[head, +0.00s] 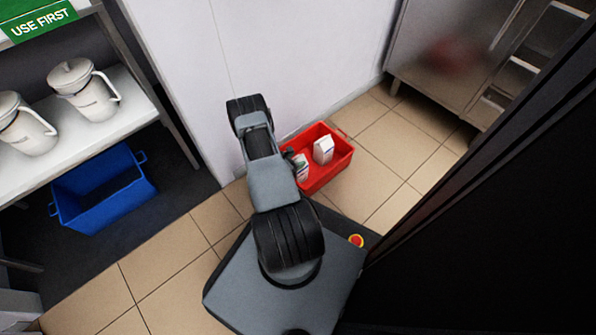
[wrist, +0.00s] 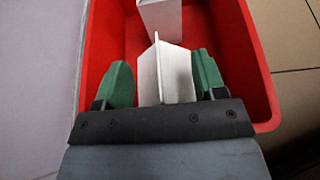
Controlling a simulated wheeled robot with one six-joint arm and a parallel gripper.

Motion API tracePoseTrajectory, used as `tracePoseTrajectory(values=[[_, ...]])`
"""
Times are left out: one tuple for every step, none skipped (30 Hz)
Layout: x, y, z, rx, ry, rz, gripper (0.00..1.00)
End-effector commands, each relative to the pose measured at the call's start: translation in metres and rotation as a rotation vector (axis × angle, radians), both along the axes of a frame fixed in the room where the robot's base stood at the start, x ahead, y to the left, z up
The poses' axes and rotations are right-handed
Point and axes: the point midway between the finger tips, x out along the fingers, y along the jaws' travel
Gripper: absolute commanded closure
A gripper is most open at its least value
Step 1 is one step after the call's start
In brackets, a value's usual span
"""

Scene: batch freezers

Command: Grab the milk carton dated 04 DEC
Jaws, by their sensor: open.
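A red crate (head: 333,172) stands on the tiled floor against the white wall, and its rim also shows in the wrist view (wrist: 91,60). Two white milk cartons are in it. The nearer carton (wrist: 168,72) stands between the two green fingers of my gripper (wrist: 160,80), which are open on either side of it. In the head view this carton (head: 302,167) is partly hidden by my arm. The farther carton (head: 323,149) stands upright to the right, and part of it shows at the top of the wrist view (wrist: 160,17). I cannot read a date on either carton.
A blue crate (head: 103,190) sits under a shelf (head: 135,107) with white jugs (head: 84,92) at the left. A steel cabinet (head: 440,60) stands at the back right. A large dark panel (head: 500,230) fills the right side. Tiled floor left of my base is clear.

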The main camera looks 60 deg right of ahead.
Motion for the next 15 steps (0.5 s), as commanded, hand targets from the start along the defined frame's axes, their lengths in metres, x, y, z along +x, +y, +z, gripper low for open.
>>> tracePoseTrajectory(values=[[0.0001,0.0000,0.0004,0.000,0.000,0.000,0.36],[0.0001,0.0001,0.0005,0.000,0.000,0.000,0.36],[0.0001,0.0001,0.0005,0.000,0.000,0.000,0.36],[0.0001,0.0001,0.0005,0.000,0.000,0.000,0.38],[0.0002,0.0002,0.0005,0.000,0.000,0.000,0.41],[0.0002,0.0002,0.0004,0.000,0.000,0.000,0.44],[0.0002,0.0002,0.0004,0.000,0.000,0.000,0.47],[0.0001,0.0002,0.0004,0.000,0.000,0.000,0.50],[0.0001,0.0002,0.0004,0.000,0.000,0.000,0.54],[0.0001,0.0002,0.0004,0.000,0.000,0.000,0.57],[0.0001,0.0003,0.0003,0.000,0.000,0.000,0.60],[0.0001,0.0004,0.0004,0.000,0.000,0.000,0.64],[0.0001,0.0004,0.0004,0.000,0.000,0.000,0.67],[0.0001,0.0004,0.0004,0.000,0.000,0.000,0.69],[0.0001,0.0004,0.0003,0.001,0.000,0.000,0.73]])
